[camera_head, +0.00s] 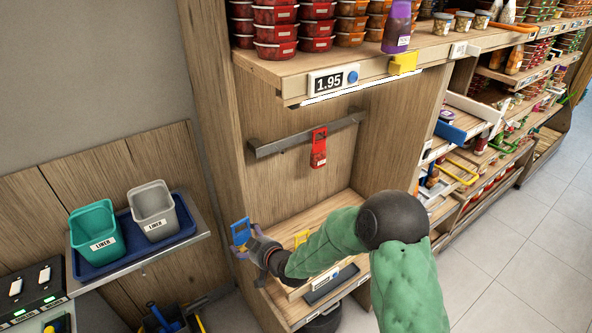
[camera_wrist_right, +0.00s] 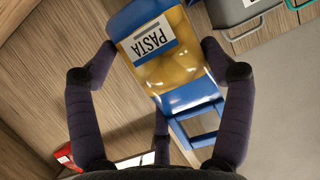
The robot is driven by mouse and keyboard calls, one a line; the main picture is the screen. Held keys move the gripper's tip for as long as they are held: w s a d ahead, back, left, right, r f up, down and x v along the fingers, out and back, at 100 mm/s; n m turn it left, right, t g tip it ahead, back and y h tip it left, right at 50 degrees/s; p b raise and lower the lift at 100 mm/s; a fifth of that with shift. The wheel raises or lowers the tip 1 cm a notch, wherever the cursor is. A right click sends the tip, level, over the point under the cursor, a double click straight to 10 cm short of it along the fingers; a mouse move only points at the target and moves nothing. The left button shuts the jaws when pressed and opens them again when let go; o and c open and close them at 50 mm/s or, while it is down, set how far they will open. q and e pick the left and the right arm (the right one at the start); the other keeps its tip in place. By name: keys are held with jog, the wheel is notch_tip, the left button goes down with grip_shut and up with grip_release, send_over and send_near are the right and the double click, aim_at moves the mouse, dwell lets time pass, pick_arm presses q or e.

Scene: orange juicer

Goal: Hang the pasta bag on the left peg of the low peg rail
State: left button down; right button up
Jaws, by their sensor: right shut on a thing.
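The pasta bag (camera_wrist_right: 162,55) is blue with a yellow window and a white PASTA label. My right gripper (camera_wrist_right: 160,75) is shut on it, with fingers on both sides. The bag's open blue handle loop (camera_wrist_right: 195,127) points toward the wrist. In the head view the bag (camera_head: 240,231) is small and partly hidden by my right gripper (camera_head: 251,246), at the left front edge of the shelf bay, below and left of the rail. The grey low peg rail (camera_head: 275,146) crosses the bay's back. A red bag (camera_head: 318,150) hangs right of its middle. Its left peg is hard to make out.
A shelf with a 1.95 price tag (camera_head: 328,83) overhangs the rail. The bay's left upright (camera_head: 214,110) stands close to the bag. Left are a blue tray (camera_head: 135,255) with green and grey bins.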

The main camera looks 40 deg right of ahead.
jog(key=s+d+r+m+h+p, duration=0.1)
jog(key=d+r+p, duration=0.2)
jog(key=d+r, duration=0.55)
jog(key=s+d+r+p, duration=0.25)
jog(key=d+r, duration=0.35)
jog(key=d, duration=0.5)
jog(key=w+d+f+b, duration=0.1)
jog(key=w, duration=1)
jog(key=shift+w, duration=0.3)
jog(key=shift+f, duration=0.15)
jog(key=o, duration=1.1)
jog(key=shift+c, duration=0.2)
